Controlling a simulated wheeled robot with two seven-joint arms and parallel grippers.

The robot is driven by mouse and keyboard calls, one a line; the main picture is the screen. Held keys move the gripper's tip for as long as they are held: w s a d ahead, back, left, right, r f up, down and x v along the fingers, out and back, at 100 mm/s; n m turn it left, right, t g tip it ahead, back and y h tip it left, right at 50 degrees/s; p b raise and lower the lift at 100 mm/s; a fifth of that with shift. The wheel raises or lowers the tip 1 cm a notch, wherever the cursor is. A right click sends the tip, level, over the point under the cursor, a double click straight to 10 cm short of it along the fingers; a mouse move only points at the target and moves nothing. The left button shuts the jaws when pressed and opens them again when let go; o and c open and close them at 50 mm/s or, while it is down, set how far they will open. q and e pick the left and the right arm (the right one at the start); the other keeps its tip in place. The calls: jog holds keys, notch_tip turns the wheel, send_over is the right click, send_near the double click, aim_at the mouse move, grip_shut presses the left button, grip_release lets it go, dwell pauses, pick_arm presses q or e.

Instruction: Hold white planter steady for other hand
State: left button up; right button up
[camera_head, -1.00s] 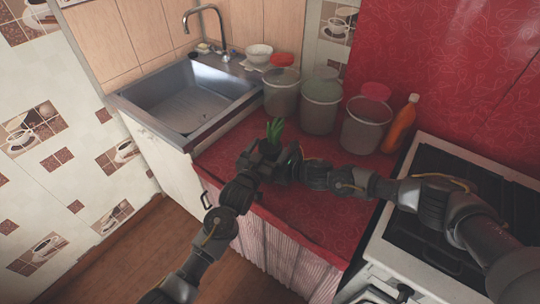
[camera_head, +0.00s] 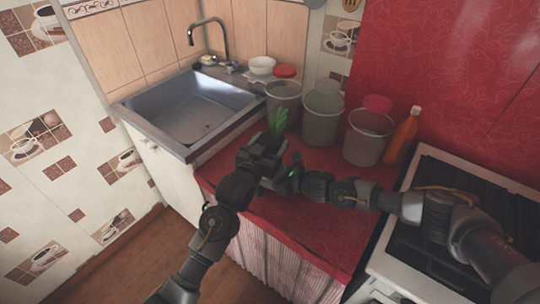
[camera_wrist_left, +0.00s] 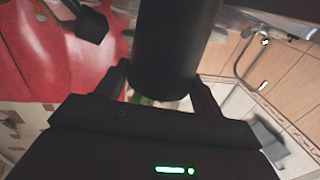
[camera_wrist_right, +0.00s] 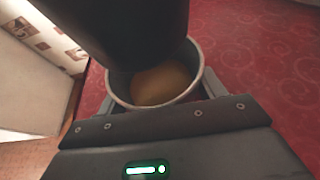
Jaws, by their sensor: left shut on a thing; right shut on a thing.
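My left gripper (camera_head: 262,166) and right gripper (camera_head: 291,174) are close together above the red counter. Green leaves (camera_head: 277,123) stand up just behind my left gripper. In the right wrist view a round pot with a pale rim, seemingly the white planter (camera_wrist_right: 196,86), sits between the shut right fingers; its inside looks brown. A dark cylinder (camera_wrist_left: 172,50) lies between my left fingers, and a dark shape (camera_wrist_right: 120,30) covers part of the pot's opening in the right wrist view. In the head view my grippers hide the planter.
Several grey buckets (camera_head: 322,120) and an orange bottle (camera_head: 403,135) stand along the back of the red counter (camera_head: 290,215). A steel sink (camera_head: 190,115) is at the left and a stove (camera_head: 470,205) at the right. The counter's front part is clear.

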pick_arm(q)
jog(key=shift+r, duration=1.4)
pick_arm(e)
jog(key=o, duration=1.1)
jog(key=shift+d, duration=0.1)
jog(key=v, duration=1.2)
jog(key=shift+f, duration=0.1)
